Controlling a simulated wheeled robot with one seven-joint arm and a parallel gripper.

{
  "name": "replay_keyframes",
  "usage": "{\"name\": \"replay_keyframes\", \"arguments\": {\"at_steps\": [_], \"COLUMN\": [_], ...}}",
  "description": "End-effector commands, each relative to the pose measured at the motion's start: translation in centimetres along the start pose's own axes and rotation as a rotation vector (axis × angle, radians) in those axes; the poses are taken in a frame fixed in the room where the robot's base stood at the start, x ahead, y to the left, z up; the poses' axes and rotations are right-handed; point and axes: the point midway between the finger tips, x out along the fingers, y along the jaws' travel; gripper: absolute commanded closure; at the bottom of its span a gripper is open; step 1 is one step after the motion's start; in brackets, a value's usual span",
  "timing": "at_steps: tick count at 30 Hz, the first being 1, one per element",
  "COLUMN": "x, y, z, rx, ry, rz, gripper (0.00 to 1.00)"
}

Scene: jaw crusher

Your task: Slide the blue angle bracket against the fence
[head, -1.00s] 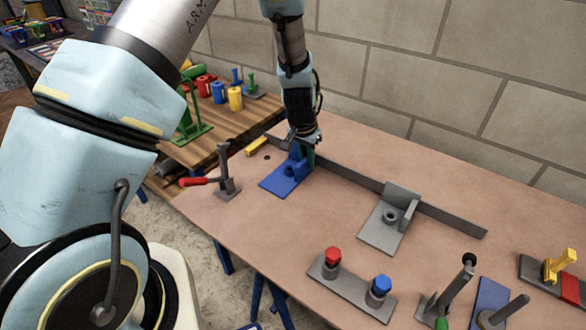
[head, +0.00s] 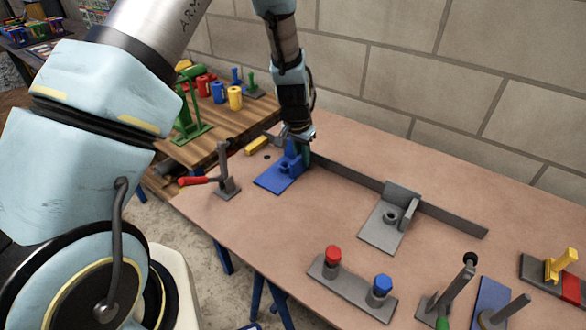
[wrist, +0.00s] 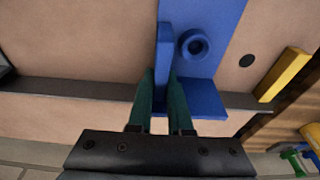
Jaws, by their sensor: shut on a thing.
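The blue angle bracket (head: 274,181) lies base-down at the far left part of the table, with a round boss and an upright rib. In the wrist view the bracket (wrist: 215,62) has its rib between the green fingers of my gripper (wrist: 162,80), which is shut on it. In the head view my gripper (head: 303,152) is at the bracket's fence side. The fence (head: 345,178) is a long, low dark grey bar. In the wrist view the fence (wrist: 75,90) passes behind the bracket's end; fingers hide part of this, so contact cannot be told.
A grey angle bracket (head: 388,222) stands by the fence to the right. A red-handled toggle clamp (head: 226,178) is just left of the blue bracket, and a yellow block (head: 257,146) lies behind it. A red-and-blue-knobbed plate (head: 350,287) is in front. Mid-table is clear.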

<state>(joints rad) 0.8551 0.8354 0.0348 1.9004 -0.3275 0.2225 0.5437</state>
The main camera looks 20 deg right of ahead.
Motion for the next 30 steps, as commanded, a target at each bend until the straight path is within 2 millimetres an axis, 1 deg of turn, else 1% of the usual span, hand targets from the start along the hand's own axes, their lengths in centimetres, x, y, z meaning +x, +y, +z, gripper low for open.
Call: {"name": "replay_keyframes", "arguments": {"at_steps": [30], "x": [0.0], "y": [-4.7], "z": [-0.1], "rx": [-0.001], "ry": [0.002], "rz": [-0.001], "gripper": [1.0]}}
